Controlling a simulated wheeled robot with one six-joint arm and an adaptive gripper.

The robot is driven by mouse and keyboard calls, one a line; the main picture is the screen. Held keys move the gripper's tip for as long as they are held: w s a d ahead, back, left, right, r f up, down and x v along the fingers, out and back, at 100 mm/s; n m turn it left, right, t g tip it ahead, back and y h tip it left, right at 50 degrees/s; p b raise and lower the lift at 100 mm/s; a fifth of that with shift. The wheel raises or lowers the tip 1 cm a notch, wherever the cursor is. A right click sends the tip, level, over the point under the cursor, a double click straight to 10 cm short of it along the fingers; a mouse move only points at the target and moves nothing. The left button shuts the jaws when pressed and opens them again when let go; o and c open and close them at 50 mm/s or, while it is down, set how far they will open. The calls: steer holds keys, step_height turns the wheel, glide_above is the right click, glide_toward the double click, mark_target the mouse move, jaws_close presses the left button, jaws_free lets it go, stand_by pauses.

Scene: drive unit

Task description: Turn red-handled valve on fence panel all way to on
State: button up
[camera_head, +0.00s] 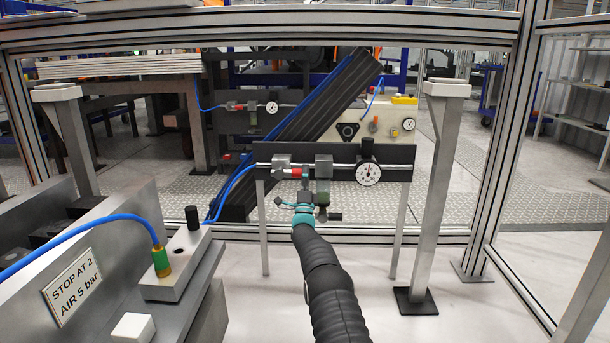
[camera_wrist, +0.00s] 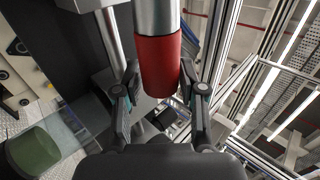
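The dark fence panel (camera_head: 390,154) stands ahead in the head view, with a metal pipe and valve block across it. The valve's red handle (camera_head: 296,172) shows as a small red spot at the left of the pipe. In the wrist view the red handle (camera_wrist: 160,66) is a large red cylinder on a silver stem. My gripper (camera_head: 305,184) reaches up from below, just under the handle. In the wrist view my gripper (camera_wrist: 159,68) has its fingers apart, one on each side of the red cylinder. A narrow gap shows at the left finger; contact at the right one is unclear.
A pressure gauge (camera_head: 368,173) is right of the valve. A green bowl (camera_head: 322,190) hangs close beside my gripper; it also shows in the wrist view (camera_wrist: 35,148). A blue hose (camera_head: 232,184) enters at left. A grey machine block (camera_head: 125,232) stands left.

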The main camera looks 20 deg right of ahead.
steer(key=shift+o, duration=0.7)
steer(key=shift+a, duration=0.15)
steer(key=shift+f, duration=0.1)
steer(key=v, duration=1.2)
stand_by(1.4)
